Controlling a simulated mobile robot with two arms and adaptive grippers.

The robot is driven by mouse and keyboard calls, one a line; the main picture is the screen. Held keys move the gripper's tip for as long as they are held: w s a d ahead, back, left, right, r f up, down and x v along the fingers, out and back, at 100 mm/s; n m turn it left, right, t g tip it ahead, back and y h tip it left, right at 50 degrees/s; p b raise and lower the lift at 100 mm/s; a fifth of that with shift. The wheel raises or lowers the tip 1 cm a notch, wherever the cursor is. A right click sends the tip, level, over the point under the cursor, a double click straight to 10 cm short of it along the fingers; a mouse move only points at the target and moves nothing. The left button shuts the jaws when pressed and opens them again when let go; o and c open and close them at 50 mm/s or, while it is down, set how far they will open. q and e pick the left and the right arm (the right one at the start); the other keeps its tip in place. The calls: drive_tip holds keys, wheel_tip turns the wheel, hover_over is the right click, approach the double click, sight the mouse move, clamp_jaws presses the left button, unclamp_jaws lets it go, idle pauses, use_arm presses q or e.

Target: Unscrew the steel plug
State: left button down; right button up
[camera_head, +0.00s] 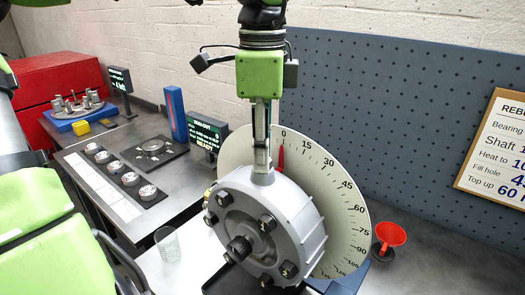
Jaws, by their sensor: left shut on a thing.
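A grey round rotor housing (268,228) with several dark bolts around its face and a dark hub stands on the bench in front of a white dial (345,205). A short grey neck (263,178) rises from its top. My left gripper (262,160) points straight down from above, its fingers shut at the top of this neck. The steel plug is at the fingertips, mostly hidden by them and too small to make out clearly. My right gripper is not in view.

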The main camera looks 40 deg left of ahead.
use_arm(q)
drive_tip(key=n, duration=0.5)
drive_tip(key=c, duration=1.7)
unclamp_jaws()
drive_tip(key=shift+c, duration=0.4)
